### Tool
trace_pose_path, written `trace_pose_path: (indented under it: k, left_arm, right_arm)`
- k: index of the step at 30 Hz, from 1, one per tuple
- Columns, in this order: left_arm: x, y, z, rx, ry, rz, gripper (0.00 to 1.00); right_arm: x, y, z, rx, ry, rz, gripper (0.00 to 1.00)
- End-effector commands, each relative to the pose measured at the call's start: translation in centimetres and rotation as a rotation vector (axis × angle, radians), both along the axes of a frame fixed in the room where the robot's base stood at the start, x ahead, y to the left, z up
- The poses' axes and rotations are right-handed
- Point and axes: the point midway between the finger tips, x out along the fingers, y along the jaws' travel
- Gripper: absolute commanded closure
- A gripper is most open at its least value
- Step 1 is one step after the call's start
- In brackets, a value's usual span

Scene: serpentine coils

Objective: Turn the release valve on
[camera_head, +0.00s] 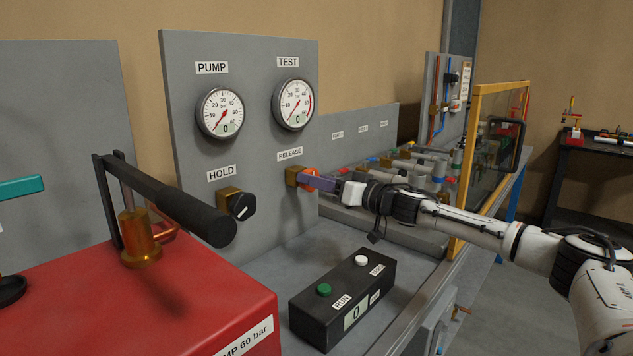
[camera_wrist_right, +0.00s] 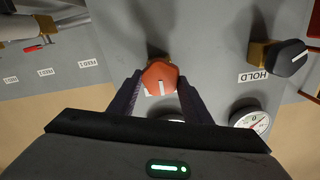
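The release valve has an orange-red knob (camera_head: 309,179) on a brass body (camera_head: 292,175), under the RELEASE label on the grey panel. In the right wrist view the knob (camera_wrist_right: 160,77) faces me with a white pointer line on it. My right gripper (camera_head: 318,182) has its purple fingers at the knob. In the wrist view the fingers (camera_wrist_right: 160,85) straddle it, one on each side, very close to its edges. I cannot tell whether they press on it. The left gripper is not in view.
The black HOLD knob (camera_head: 242,206) is left of the release valve. PUMP (camera_head: 221,113) and TEST (camera_head: 293,104) gauges sit above. A control box (camera_head: 342,298) with RUN button stands below. A red pump (camera_head: 180,310) with black lever (camera_head: 180,205) is at front left; a yellow-framed screen (camera_head: 490,150) is at right.

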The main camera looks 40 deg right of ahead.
Motion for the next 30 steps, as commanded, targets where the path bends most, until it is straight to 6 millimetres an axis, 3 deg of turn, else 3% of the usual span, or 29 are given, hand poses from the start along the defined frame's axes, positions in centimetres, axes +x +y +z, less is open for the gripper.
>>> trace_pose_path:
  k: [1, 3, 14, 30]
  left_arm:
    - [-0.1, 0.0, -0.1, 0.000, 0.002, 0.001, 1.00]
    - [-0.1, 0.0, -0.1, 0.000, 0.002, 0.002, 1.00]
    - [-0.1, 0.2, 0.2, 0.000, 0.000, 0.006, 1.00]
    - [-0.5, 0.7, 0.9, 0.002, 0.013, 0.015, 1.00]
  right_arm:
    - [0.0, 0.0, 0.0, 0.000, 0.000, 0.000, 0.69]
    - [0.0, 0.0, 0.0, 0.000, 0.000, -0.001, 0.78]
    - [0.0, 0.0, 0.0, -0.062, -0.005, -0.001, 0.78]
    - [0.0, 0.2, 0.1, -0.505, -0.042, -0.002, 0.78]
